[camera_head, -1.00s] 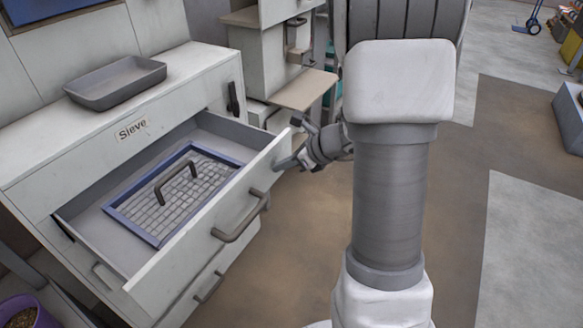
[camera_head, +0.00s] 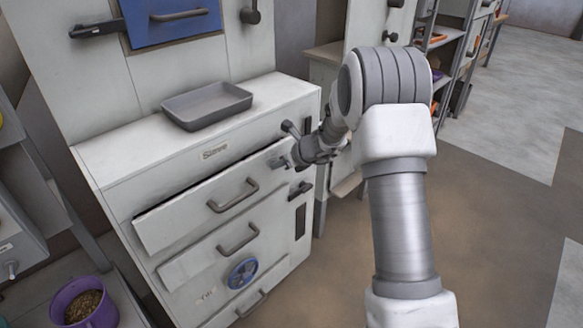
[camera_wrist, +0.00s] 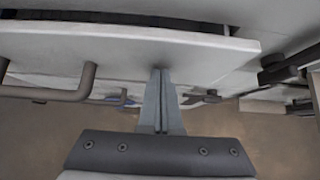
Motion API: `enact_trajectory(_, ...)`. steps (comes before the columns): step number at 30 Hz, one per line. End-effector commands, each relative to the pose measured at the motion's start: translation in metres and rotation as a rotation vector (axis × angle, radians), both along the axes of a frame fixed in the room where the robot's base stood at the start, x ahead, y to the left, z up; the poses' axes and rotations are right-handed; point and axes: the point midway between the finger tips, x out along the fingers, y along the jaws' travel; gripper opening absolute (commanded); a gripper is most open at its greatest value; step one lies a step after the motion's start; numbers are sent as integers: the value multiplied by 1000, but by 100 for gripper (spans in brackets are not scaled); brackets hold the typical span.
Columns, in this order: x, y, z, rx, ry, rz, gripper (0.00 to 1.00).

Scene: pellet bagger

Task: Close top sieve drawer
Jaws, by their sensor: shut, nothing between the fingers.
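The top sieve drawer (camera_head: 176,221) is a light grey drawer with a dark bar handle (camera_head: 233,196), under the "Sieve" label. It stands slightly open, with a narrow dark gap along its top edge. The drawer front also spans the upper part of the wrist view (camera_wrist: 110,44). My gripper (camera_head: 284,162) is shut and empty at the right end of the drawer front, clear of the handle. In the wrist view its closed fingertips (camera_wrist: 160,72) meet or nearly meet the drawer front; exact contact cannot be told. The sieve inside is hidden.
A grey tray (camera_head: 207,105) rests on the cabinet top. Below are a second drawer (camera_head: 208,251) and a blue handwheel (camera_head: 243,272). A black latch (camera_head: 300,189) sits at the cabinet's right edge. A purple bucket of pellets (camera_head: 84,306) stands lower left. Floor at right is clear.

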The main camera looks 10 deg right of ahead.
Motion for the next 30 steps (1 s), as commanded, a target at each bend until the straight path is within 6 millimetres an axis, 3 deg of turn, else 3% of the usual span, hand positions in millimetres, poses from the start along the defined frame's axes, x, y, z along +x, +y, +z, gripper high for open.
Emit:
enact_trajectory(9, 14, 10, 0, 0, 0, 0, 0)
enact_trajectory(30, 15, 9, 2, 3, -6, 2, 0)
